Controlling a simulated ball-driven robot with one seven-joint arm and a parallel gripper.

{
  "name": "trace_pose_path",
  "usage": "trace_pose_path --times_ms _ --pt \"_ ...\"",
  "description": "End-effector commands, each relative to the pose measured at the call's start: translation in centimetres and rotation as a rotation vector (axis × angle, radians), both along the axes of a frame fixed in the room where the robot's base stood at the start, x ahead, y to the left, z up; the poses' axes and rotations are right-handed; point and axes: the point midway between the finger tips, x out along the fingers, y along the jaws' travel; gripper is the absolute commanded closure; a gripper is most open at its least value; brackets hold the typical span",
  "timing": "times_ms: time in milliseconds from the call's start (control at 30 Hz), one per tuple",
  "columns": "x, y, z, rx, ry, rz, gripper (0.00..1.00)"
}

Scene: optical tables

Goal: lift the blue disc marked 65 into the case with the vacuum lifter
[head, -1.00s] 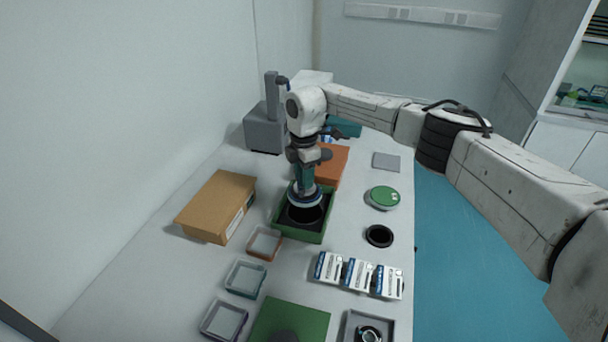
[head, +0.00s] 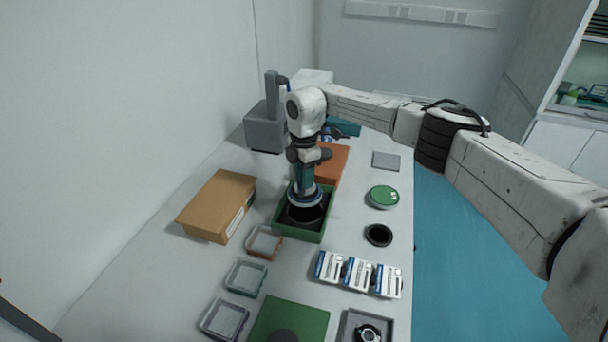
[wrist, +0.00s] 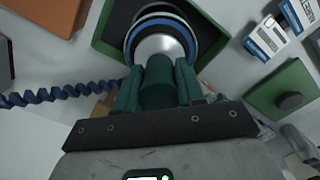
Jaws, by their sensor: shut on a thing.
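My gripper (head: 304,173) points down and is shut on the green handle of the vacuum lifter (wrist: 160,72), between its fingers in the wrist view. The lifter's pale metal cup hangs over the open green case (head: 297,234). Below the cup, a round disc with a blue rim (wrist: 186,28) shows in the wrist view, inside the outline of the case (wrist: 103,36). The cup covers its middle, so no number can be read. I cannot tell whether the disc touches the case floor.
A cardboard box (head: 218,204) stands left of the case and an orange box (head: 333,165) behind it. Small trays (head: 246,279), white-blue cartons (head: 358,274), a black ring (head: 379,235) and a green-topped disc (head: 382,196) lie around. A green lid (head: 308,321) lies in front.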

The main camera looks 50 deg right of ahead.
Motion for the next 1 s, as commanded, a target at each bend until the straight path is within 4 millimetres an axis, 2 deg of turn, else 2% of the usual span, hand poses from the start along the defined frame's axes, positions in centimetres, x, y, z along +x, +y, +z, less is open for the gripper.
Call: trace_pose_path --times_ms 1000 --pt "0.0 0.0 -4.2 0.001 -0.001 0.0 1.0"
